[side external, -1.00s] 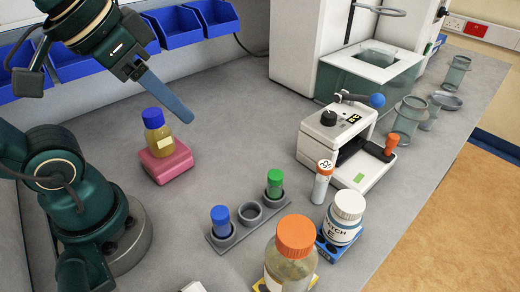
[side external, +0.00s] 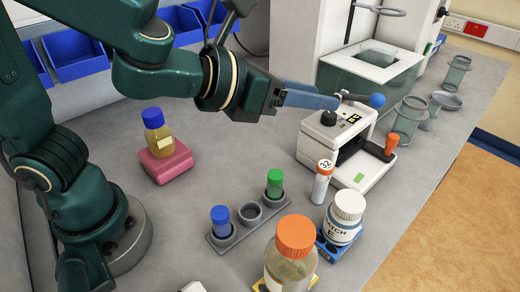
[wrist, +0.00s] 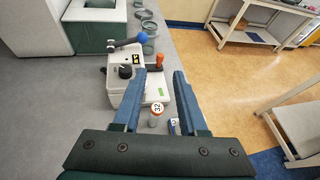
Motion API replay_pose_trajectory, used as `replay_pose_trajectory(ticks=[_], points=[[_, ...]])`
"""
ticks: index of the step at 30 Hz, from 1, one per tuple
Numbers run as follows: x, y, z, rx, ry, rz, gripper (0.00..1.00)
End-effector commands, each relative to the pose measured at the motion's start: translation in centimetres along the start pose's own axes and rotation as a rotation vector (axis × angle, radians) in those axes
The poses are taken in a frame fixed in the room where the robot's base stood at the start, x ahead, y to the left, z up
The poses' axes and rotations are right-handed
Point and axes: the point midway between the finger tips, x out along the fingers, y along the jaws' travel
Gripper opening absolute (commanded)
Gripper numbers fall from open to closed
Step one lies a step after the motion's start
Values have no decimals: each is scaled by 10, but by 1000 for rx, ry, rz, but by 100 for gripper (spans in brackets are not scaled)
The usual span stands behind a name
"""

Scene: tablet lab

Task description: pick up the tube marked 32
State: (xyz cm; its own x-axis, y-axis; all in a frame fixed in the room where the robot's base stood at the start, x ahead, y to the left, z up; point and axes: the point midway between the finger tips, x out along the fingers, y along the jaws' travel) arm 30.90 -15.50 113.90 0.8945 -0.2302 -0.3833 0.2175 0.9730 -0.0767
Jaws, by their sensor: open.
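The tube marked 32 (side external: 322,182) stands upright on the bench, white with an orange-rimmed cap, just left of the white machine's front. In the wrist view the tube (wrist: 156,114) shows its cap number 32 between my two fingers, farther off below them. The tube and my gripper are not touching.
A rack (side external: 235,238) holds a blue-capped and a green-capped tube, with one empty hole. A white-capped bottle (side external: 344,218) and an orange-capped bottle (side external: 292,255) stand close to the tube. The white machine (side external: 345,142) has a blue-knobbed lever. An amber bottle (side external: 158,133) sits on a pink block (side external: 166,162).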

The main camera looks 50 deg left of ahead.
Motion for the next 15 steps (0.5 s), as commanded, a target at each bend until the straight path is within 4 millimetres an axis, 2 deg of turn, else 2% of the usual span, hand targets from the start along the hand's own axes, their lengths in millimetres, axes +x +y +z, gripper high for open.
replay_pose_trajectory(ticks=[1,2,9,15], points=[[2,-15,-5,105,8,-53,42],[4,-17,-8,133,11,-60,42],[13,-11,-32,114,9,-49,42],[28,-7,-67,119,16,-44,42]])
